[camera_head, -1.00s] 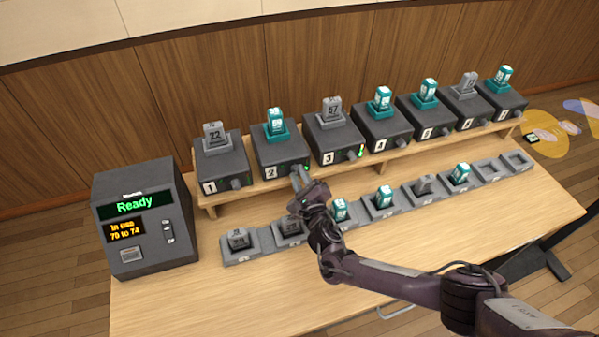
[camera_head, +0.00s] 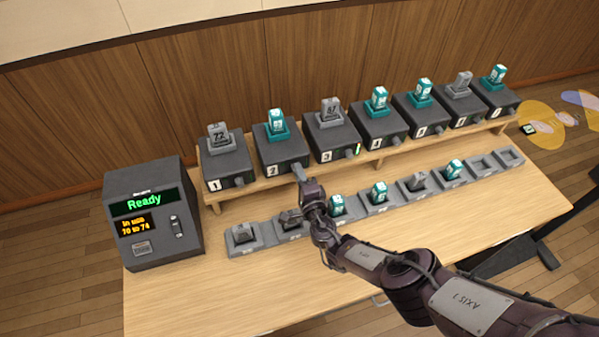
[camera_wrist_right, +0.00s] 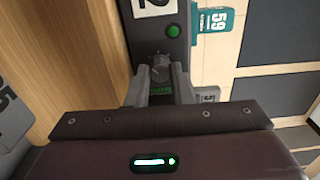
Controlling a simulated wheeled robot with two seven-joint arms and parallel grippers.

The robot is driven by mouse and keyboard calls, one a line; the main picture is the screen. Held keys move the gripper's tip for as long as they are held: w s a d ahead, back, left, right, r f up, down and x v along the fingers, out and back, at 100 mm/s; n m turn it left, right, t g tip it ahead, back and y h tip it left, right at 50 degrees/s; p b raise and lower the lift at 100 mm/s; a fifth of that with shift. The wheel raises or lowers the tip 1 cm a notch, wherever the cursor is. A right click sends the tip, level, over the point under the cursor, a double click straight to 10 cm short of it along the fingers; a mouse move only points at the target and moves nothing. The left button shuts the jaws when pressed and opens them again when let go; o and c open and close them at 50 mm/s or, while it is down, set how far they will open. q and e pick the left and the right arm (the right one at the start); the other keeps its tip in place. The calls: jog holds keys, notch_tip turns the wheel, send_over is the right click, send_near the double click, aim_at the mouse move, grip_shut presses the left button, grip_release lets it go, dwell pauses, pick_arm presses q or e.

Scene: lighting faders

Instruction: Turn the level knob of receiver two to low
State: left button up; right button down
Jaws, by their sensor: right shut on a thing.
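Receiver two (camera_head: 283,153) is a dark box on the raised wooden shelf, marked 2, with a teal numbered block on top. Its front panel (camera_wrist_right: 150,45) shows in the right wrist view, with the 2 label and a green light (camera_wrist_right: 173,31). The level knob (camera_wrist_right: 160,70) is a small dark knob on that panel. My right gripper (camera_head: 298,172) is at the front of receiver two; in the wrist view its two fingers (camera_wrist_right: 160,80) are shut on the knob, one on each side. The fingers partly hide the knob, and I cannot tell its setting. My left gripper is not in view.
Similar receivers stand close on both sides, including receiver one (camera_head: 225,165) and receiver three (camera_head: 332,138). A row of grey trays (camera_head: 265,236) with blocks lies on the table in front. A dark console (camera_head: 155,250) reading Ready stands at the left.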

jog(key=shift+d, duration=0.1)
dwell(0.5)
jog(key=c, duration=1.3)
grip_release()
jog(key=p+v, duration=0.4)
jog(key=v, duration=0.3)
jog(key=shift+s+d+p, duration=0.1)
jog(key=shift+s+p, duration=0.25)
jog(key=shift+p, duration=0.05)
